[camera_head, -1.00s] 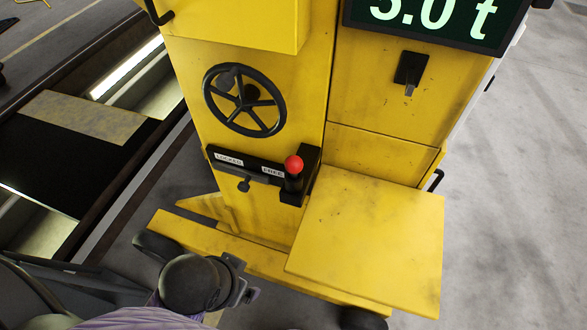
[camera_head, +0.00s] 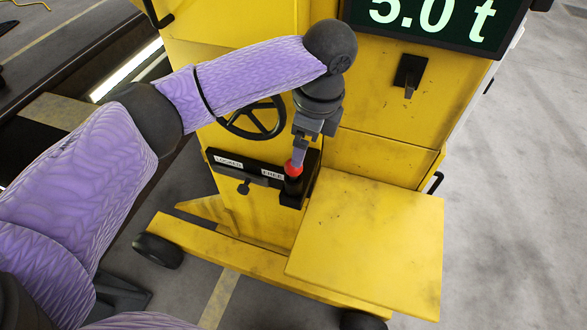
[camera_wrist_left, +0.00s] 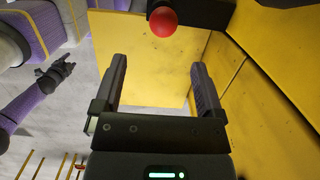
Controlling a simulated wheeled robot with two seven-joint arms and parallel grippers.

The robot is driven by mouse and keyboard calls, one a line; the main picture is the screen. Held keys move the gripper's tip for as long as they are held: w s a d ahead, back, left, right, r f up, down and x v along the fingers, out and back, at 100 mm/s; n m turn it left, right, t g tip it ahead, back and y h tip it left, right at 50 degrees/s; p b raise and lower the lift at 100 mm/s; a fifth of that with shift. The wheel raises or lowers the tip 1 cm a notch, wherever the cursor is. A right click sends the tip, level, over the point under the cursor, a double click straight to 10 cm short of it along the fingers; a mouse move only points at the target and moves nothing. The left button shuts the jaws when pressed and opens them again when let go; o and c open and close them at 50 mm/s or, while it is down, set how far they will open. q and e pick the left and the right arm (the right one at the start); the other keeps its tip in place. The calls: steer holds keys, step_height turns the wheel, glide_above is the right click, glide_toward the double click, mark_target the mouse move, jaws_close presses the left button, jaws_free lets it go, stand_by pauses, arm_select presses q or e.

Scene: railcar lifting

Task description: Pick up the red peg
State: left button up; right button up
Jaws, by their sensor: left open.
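The red peg shows as a red ball knob (camera_head: 294,168) on a dark stem, standing upright at the FREE end of the black bracket (camera_head: 240,161) on the yellow machine. My left gripper (camera_head: 298,155) reaches in from above, its fingers close to the red knob and partly covering it. In the left wrist view the gripper (camera_wrist_left: 157,65) is open and empty, and the red knob (camera_wrist_left: 163,22) lies just beyond the fingertips, roughly centred between them. Touch cannot be told. My right gripper (camera_wrist_left: 60,68) is small in the left wrist view, away from the peg; its jaws are unclear.
A yellow box-like ledge (camera_head: 365,245) juts out right of the bracket. A handwheel (camera_head: 252,120) is above it, partly behind my arm. A display reading 5.0 t (camera_head: 435,20) and a small lever (camera_head: 410,72) are higher up. Grey floor is open at right.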

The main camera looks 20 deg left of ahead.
mark_target(294, 170)
arm_select(q)
steer(key=shift+w+a+f, duration=0.1)
steer(key=shift+a+f, duration=0.05)
steer(key=shift+a, duration=0.05)
steer(key=f+b, duration=0.1)
steer(key=f, duration=0.2)
steer(key=a+f+b, duration=0.1)
steer(key=f, duration=0.2)
steer(key=f+b, duration=0.1)
steer(key=f, duration=0.2)
steer(key=shift+w+a+f, duration=0.1)
steer(key=shift+a, duration=0.2)
jaws_close()
